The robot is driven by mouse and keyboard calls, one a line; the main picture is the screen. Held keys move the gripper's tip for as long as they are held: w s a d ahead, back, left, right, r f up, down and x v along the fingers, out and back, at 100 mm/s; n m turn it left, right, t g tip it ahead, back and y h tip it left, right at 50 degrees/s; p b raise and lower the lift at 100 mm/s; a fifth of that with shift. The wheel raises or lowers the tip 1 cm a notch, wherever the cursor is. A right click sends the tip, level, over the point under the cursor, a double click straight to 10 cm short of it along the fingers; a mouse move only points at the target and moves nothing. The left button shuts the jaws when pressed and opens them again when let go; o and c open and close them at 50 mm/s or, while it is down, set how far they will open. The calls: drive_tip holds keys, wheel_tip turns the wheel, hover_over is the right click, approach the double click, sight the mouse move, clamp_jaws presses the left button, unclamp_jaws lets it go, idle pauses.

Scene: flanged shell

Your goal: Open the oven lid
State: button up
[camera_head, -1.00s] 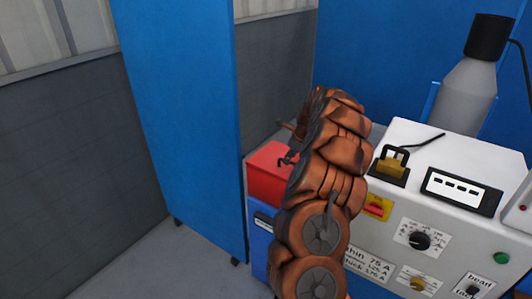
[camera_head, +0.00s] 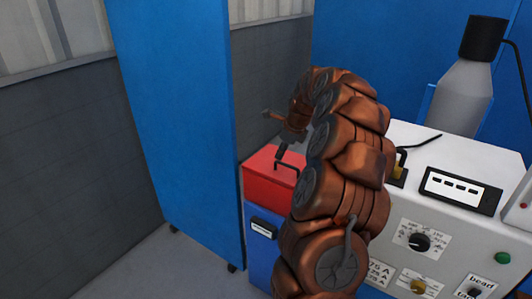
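The oven is a small blue box (camera_head: 259,245) with a red lid (camera_head: 265,187), which lies flat and closed on top. A thin dark handle (camera_head: 287,166) stands on the lid. My copper-coloured arm covers the right side of the oven and lid. My gripper (camera_head: 281,153) is small and dark in this view, at the far end of the arm, pointing down just above or at the handle. I cannot tell whether it touches the handle or whether its fingers are open or shut.
A tall blue panel (camera_head: 177,120) on casters stands close to the left of the oven. A white control cabinet (camera_head: 455,215) with knobs and a grey bottle-shaped thing (camera_head: 465,95) stands at the right. Grey floor (camera_head: 150,265) is free at the front left.

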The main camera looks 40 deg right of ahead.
drive_tip(key=a+r+n, duration=0.2)
drive_tip(key=a+n, duration=0.1)
drive_tip(key=a, duration=0.4)
drive_tip(key=shift+y, duration=0.4)
drive_tip(key=shift+w+a, duration=0.1)
drive_tip(key=shift+a, duration=0.05)
